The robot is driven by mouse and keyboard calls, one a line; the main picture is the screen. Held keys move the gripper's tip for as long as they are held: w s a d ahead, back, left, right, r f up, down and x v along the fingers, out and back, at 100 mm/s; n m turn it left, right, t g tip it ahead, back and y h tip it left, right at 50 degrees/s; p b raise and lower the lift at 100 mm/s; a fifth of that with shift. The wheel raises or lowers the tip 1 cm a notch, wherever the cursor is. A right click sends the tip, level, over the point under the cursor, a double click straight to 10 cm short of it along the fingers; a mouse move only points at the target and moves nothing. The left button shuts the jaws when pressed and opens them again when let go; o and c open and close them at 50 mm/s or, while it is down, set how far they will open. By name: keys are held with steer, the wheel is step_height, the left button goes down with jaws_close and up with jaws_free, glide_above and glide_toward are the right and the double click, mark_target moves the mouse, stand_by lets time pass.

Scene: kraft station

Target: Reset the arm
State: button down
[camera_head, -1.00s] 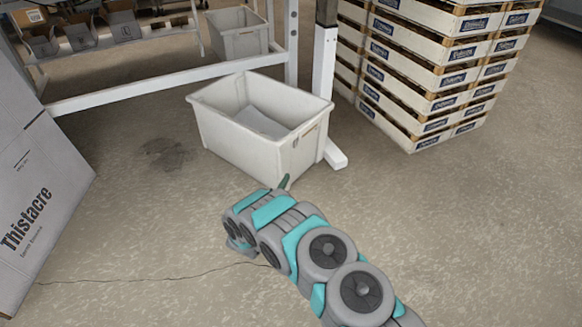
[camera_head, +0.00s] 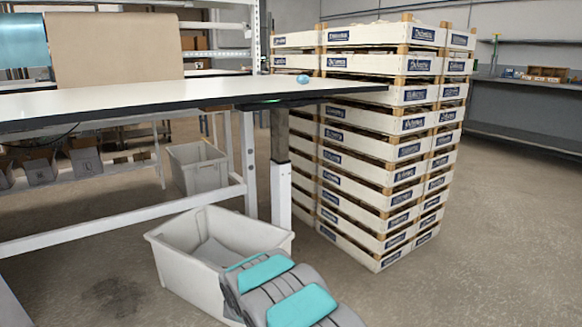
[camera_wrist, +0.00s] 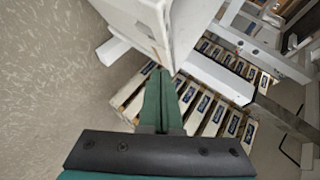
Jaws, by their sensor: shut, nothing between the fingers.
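My gripper (camera_wrist: 160,100) shows in the wrist view as two green fingers shut together with nothing between them. The side of the white bin (camera_wrist: 135,20) is close beyond the fingertips in that view. In the head view my grey and teal arm reaches up from the bottom edge in front of the white bin (camera_head: 165,258). My gripper is hidden in the head view. The bin stands on the floor by the table leg and holds a pale flat piece.
A white-topped table (camera_head: 150,98) with a small blue object (camera_head: 303,79) at its right end stands above the bin. Stacked white crates (camera_head: 385,150) rise behind it. Another bin (camera_head: 198,168) is under the table. The floor at right is clear.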

steer(key=s+d+r+n+g+y+p, duration=0.1)
steer(key=s+d+r+n+g, duration=0.2)
steer(key=s+d+r, duration=0.35)
steer(key=s+d+r+n+g+y+p, duration=0.1)
steer(key=s+d+r+n+g, duration=0.25)
steer(key=s+r, duration=0.45)
steer(key=s+d+r+n+g, duration=0.2)
steer(key=s+d, duration=0.3)
steer(key=s, duration=0.9)
steer(key=s+d+r+n+g+h+p, duration=0.1)
steer(key=s+d+r+n+g, duration=0.2)
steer(key=s, duration=1.2)
steer(key=s+d+r+n+g+h, duration=0.1)
steer(key=s+d, duration=0.6)
steer(key=s, duration=0.8)
steer(key=shift+d+r+n+g+p, duration=0.15)
steer(key=shift+r+n+g+p, duration=0.2)
steer(key=shift+r+n+g, duration=0.55)
